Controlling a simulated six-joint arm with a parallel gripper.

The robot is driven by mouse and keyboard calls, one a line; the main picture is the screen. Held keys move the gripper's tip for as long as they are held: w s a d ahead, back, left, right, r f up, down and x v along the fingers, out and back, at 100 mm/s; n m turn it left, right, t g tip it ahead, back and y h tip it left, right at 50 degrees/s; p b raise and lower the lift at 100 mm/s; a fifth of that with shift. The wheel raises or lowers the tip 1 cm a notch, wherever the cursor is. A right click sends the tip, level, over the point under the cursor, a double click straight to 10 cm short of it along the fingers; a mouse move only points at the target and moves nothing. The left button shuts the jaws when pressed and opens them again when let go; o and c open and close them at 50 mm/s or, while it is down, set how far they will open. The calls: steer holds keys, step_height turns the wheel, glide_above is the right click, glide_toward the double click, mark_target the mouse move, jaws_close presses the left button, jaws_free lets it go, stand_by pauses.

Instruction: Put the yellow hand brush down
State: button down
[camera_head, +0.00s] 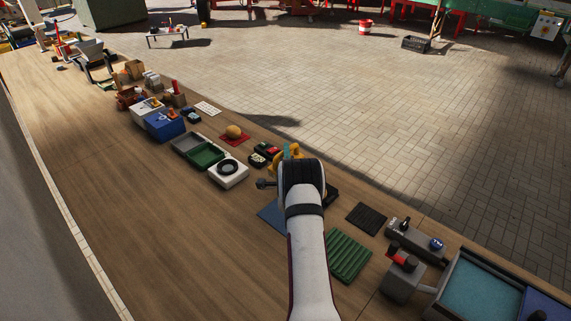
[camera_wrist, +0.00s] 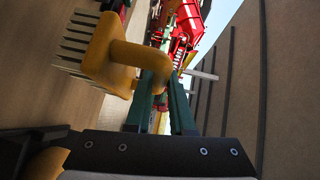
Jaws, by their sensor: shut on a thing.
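The yellow hand brush (camera_wrist: 108,58) fills the upper left of the wrist view. Its stiff bristles point left, toward the wooden surface, and its handle runs to between my green fingers. My gripper (camera_wrist: 158,92) is shut on this handle. In the head view my gripper (camera_head: 290,153) is over the far edge of the long wooden table (camera_head: 150,210), with part of the yellow brush showing just beyond the wrist. My arm hides much of the brush there. I cannot tell whether the bristles touch the table.
A blue mat (camera_head: 270,217) lies partly under my arm. A green ribbed mat (camera_head: 348,256) and a dark ribbed mat (camera_head: 366,218) lie to the right. A white box with a black ring (camera_head: 228,173) and a green tray (camera_head: 207,155) stand left. The near left tabletop is clear.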

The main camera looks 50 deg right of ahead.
steer(key=f, duration=0.4)
steer(key=shift+w+f, duration=0.1)
steer(key=shift+w, duration=0.15)
steer(key=shift+f, duration=0.15)
steer(key=c, duration=0.8)
jaws_free()
